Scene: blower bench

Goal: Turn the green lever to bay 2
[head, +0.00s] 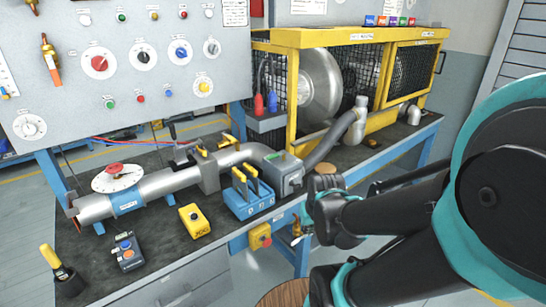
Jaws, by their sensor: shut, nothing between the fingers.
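A small green piece (283,156), which looks like the green lever, sits on top of a grey valve box (286,176) at the right end of the silver pipe. It is too small to tell which bay it points to. My gripper (322,194) is at the end of my black arm, to the right of the grey box and apart from it in the picture. It is shut and empty. Its fingertips are hard to make out against the dark arm parts. No bay 2 label can be read.
A blue block (248,205) with yellow-topped handles stands in front of the grey box. A yellow box (194,221) and a handheld meter (128,251) lie on the dark bench. A grey hose (330,143) runs behind my gripper to the yellow-framed blower cage (291,90).

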